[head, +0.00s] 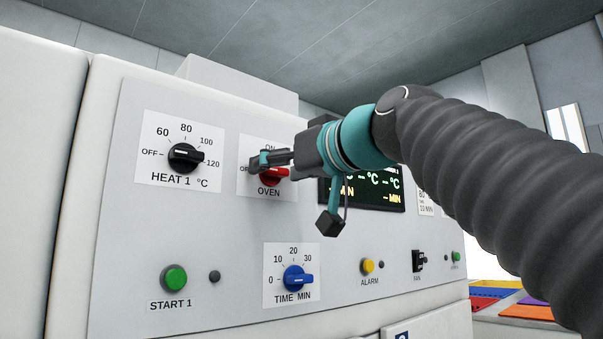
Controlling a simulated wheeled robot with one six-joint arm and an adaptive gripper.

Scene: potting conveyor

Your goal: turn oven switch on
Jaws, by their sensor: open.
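The red oven switch (275,176) is a rotary knob on a white label plate (247,187) marked OVEN, with ON above and OFF at the left. My gripper (295,192) is open in front of the panel, to the right of the switch. Its upper finger reaches left across the top of the switch and hides part of it. Its lower finger hangs below and to the right, in front of the panel. I cannot tell whether the upper finger touches the switch, and the switch's pointer position is not clear.
A black HEAT 1 knob (185,157) is left of the switch. Below are a green START 1 button (174,278), a blue timer knob (298,279) and a yellow alarm button (368,266). A dark display (384,190) is partly behind my gripper. Coloured trays (494,291) stand far right.

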